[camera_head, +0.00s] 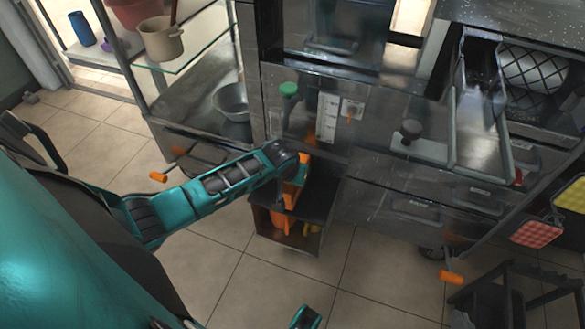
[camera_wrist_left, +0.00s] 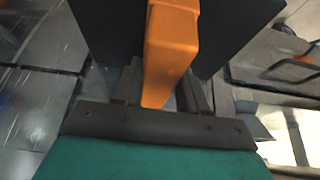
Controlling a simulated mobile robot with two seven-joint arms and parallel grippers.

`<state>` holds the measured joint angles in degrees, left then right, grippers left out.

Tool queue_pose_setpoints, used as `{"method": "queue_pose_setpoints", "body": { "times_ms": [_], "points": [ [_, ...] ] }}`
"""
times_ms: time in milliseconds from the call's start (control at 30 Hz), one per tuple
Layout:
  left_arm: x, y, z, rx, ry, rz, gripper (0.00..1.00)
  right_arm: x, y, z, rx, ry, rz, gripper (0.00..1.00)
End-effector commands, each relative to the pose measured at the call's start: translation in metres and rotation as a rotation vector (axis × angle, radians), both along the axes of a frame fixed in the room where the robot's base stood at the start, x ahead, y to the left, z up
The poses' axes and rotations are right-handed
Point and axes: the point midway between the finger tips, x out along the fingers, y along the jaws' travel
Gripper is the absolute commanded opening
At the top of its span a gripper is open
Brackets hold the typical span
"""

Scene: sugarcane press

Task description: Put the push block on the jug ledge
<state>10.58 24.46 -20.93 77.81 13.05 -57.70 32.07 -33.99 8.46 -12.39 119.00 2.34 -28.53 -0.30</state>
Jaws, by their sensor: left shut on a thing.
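My left gripper (camera_wrist_left: 163,92) is shut on an orange bar-shaped piece (camera_wrist_left: 173,38), which I take to be part of the push block. A broad dark panel stands behind it in the left wrist view; I cannot tell whether it belongs to the block. In the head view my left arm reaches to a dark open-fronted box (camera_head: 262,237) below the machine, and orange shows beside its wrist. The jaws are hidden there. I cannot make out the jug ledge for certain. A teal piece of my right arm (camera_head: 305,318) shows at the bottom edge; its jaws are not clear.
The metal machine front has a green knob (camera_head: 289,90), a black knob (camera_head: 410,129) and drawers. Glass shelves with a beige pot (camera_head: 161,38) and a metal bowl (camera_head: 231,101) stand at the left. A dark rack (camera_head: 515,295) is at the lower right. Tiled floor is open in front.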

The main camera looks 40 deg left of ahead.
Motion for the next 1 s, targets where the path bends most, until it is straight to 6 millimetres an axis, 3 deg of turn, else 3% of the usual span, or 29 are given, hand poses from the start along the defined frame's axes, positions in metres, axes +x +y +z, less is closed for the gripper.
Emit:
{"method": "queue_pose_setpoints", "body": {
  "times_ms": [267, 300, 533, 833, 1000],
  "points": [
    [0.0, 0.0, -0.001, 0.0, -0.001, 0.001, 0.08, 0.003, 0.002, 0.009, 0.005, -0.016, 0.002, 0.0],
    [0.0, 0.0, -0.001, 0.0, 0.0, 0.0, 0.44, 0.004, 0.002, 0.01, 0.005, -0.017, 0.002, 0.0],
    [0.0, 0.0, -0.001, 0.0, 0.0, 0.0, 0.66, 0.004, 0.002, 0.009, 0.004, -0.017, 0.003, 0.0],
    [0.0, 0.0, 0.002, 0.0, 0.0, 0.0, 0.68, 0.003, 0.002, 0.007, 0.003, -0.01, 0.003, 0.0],
    [-0.009, -0.002, 0.025, -0.001, -0.001, 0.0, 0.68, 0.003, 0.001, 0.019, 0.002, -0.013, 0.001, 0.0]
  ]
}}
